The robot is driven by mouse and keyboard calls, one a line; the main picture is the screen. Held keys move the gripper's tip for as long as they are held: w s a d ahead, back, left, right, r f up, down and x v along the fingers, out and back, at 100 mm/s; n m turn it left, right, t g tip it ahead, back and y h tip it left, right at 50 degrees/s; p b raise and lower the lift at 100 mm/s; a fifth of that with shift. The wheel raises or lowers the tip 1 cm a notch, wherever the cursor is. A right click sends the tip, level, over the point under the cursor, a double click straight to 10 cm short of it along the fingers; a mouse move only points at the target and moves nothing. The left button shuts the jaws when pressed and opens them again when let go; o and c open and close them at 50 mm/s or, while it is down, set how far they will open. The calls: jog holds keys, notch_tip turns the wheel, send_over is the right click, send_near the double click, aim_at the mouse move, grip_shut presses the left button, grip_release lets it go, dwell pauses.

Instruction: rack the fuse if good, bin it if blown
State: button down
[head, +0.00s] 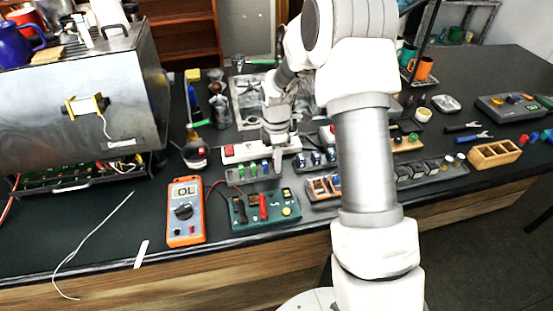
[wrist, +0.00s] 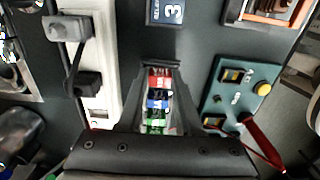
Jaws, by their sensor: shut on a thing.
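My gripper (wrist: 158,72) is shut on a red fuse (wrist: 160,79), which shows between its fingertips in the wrist view. In the head view my gripper (head: 279,150) is over the right end of a small grey rack (head: 240,180) that bears green and blue fuses. A blue fuse (wrist: 157,98) and a green fuse (wrist: 155,126) line up behind the red one. I cannot tell whether the red fuse is seated or lifted. The orange multimeter (head: 185,215) reads OL. The green test board (head: 240,217) carries a red probe (head: 263,206).
A white power strip (head: 240,153) lies behind the rack. A steel machine (head: 80,100) fills the left. A tray of modules (head: 430,177) and a wooden box (head: 495,153) are at the right.

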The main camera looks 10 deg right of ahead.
jog(key=c, duration=0.5)
grip_release()
notch_tip(320, 180, up, 18)
jog(key=shift+f, duration=0.25)
jog(key=s+r+m+t, duration=0.3)
jog(key=s+r+m, duration=0.65)
jog(key=s, duration=0.45)
jog(key=s+m+t, duration=0.1)
jog(key=s+m, duration=0.1)
jog(key=s, duration=0.2)
jog(key=s+m, duration=0.3)
jog(key=s, duration=0.2)
jog(key=s+m+t, duration=0.1)
jog(key=s+m, duration=0.2)
jog(key=s, duration=0.1)
jog(key=shift+s+f+m+t, duration=0.15)
jog(key=shift+f+m+t, duration=0.1)
jog(key=shift+f+t, duration=0.1)
